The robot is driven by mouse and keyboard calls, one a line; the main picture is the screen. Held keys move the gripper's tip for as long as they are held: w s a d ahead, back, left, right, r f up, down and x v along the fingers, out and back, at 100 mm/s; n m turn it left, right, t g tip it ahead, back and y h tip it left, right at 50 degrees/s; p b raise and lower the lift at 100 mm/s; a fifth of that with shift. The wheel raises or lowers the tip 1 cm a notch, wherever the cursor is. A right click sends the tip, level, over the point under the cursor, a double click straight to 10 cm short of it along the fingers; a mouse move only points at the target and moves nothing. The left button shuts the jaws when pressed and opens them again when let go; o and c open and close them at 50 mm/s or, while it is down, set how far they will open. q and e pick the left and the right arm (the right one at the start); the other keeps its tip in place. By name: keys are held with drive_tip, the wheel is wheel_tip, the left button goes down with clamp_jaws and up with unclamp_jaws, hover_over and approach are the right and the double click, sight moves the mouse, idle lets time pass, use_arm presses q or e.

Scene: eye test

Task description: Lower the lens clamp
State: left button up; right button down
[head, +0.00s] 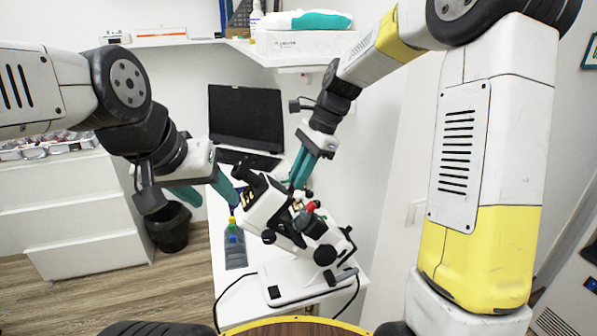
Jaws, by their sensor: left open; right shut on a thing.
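A white and black lensmeter (290,232) stands tilted on its base on a narrow white table. It has black knobs and a small red knob (311,207). My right gripper (297,186) reaches down from above with teal fingers. It is shut on a small part at the upper side of the lensmeter, which I take to be the lens clamp; the fingers mostly hide it. My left gripper (219,203) is open and empty, with its teal fingers spread, to the left of the lensmeter's eyepiece end.
A grey tray (236,258) with small coloured-capped bottles (232,233) lies left of the lensmeter. A dark monitor (246,117) stands behind. A black bin (168,228) and white drawers (75,215) are at the left. Black cables hang by the table's front. A shelf with boxes (305,43) is above.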

idle(0.4)
drive_tip(key=shift+w+d+f, duration=0.2)
drive_tip(key=shift+d+f, duration=0.35)
drive_tip(key=shift+w+d+f, duration=0.2)
drive_tip(key=shift+d+f, duration=0.35)
drive_tip(key=c, duration=1.4)
unclamp_jaws()
drive_tip(key=shift+o, duration=0.2)
drive_tip(key=shift+r, duration=0.1)
drive_tip(key=v, duration=0.7)
drive_tip(key=shift+r, duration=0.35)
drive_tip(key=shift+d, duration=0.15)
